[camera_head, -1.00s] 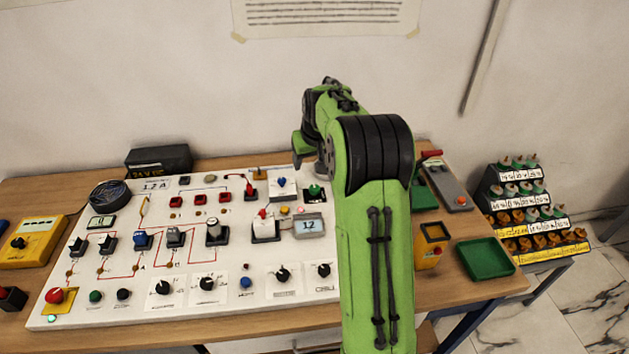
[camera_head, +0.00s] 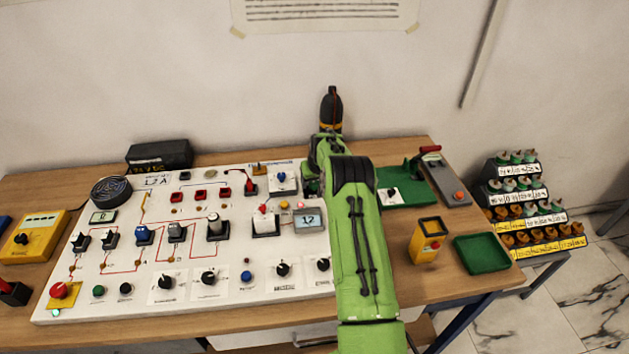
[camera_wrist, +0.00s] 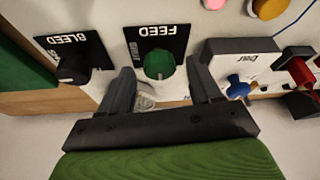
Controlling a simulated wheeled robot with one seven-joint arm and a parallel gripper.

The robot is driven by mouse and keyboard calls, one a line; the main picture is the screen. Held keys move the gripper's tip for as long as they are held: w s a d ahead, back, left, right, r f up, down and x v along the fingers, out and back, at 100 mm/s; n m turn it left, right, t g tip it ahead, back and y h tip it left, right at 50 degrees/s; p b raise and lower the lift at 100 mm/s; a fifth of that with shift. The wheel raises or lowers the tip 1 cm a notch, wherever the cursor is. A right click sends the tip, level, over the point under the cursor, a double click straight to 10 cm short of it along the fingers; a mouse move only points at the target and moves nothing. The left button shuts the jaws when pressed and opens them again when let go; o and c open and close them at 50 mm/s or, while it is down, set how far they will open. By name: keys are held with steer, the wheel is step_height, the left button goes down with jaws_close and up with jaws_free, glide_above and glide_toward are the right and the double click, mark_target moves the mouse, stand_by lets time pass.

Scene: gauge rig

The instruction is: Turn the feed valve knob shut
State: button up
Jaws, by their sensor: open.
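The feed valve knob (camera_wrist: 160,66) is round and green, on a black label reading FEED in the wrist view. My gripper (camera_wrist: 161,70) is open, with one finger on each side of this knob. A gap shows between the knob and each finger. I cannot tell how deep the fingers reach around it. In the head view my arm covers the gripper, and only a dark green bit beside the arm (camera_head: 311,187) may be the knob.
A black BLEED knob (camera_wrist: 72,67) lies left of the fingers in the wrist view, and a blue knob (camera_wrist: 238,86) on a white unit lies right. The white panel (camera_head: 110,307) holds several switches. A green board (camera_head: 415,197) and yellow box (camera_head: 428,240) stand right of my arm.

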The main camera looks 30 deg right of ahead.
steer(key=shift+w+f, duration=0.15)
steer(key=shift+f, duration=0.1)
steer(key=shift+c, duration=0.4)
steer(key=c, duration=1)
steer(key=shift+o, duration=0.2)
